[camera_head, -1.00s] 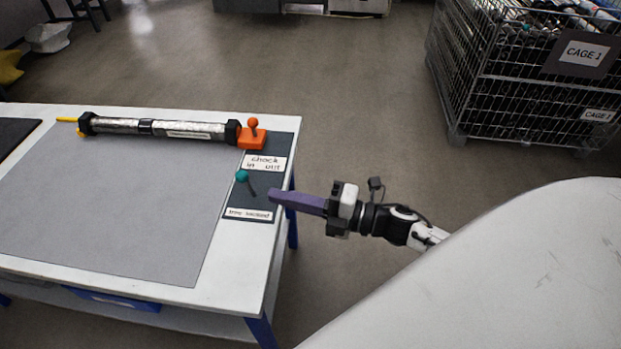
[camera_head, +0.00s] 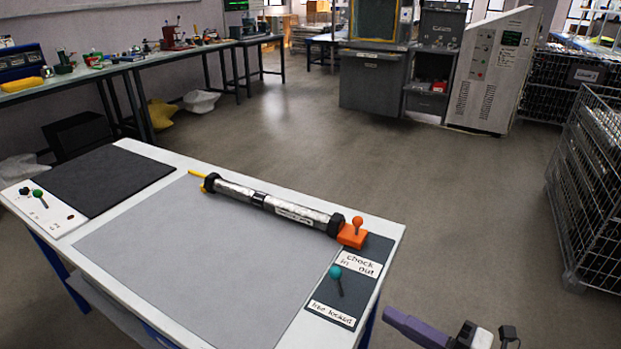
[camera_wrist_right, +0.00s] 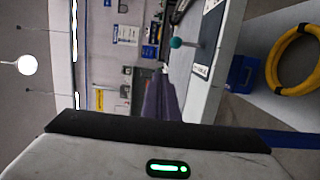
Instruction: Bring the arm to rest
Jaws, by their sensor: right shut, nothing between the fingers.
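My right gripper (camera_head: 415,328) shows at the lower edge of the head view, its purple fingers shut and empty. It is off the right front corner of the table, apart from the table's controls. In the right wrist view its purple fingers (camera_wrist_right: 160,98) show beyond a dark edge. The silver pump tube (camera_head: 270,202) with black ends lies on the table, its right end at the orange block (camera_head: 352,236). A teal-knobbed lever (camera_head: 336,275) stands on the dark label panel. My left gripper is not in view.
The white table (camera_head: 390,232) has a grey mat and a dark pad (camera_head: 105,178). A wire cage (camera_head: 595,190) stands at the right, with open floor between. A workbench (camera_head: 110,68) runs along the back left. A yellow hose coil (camera_wrist_right: 296,60) shows in the wrist view.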

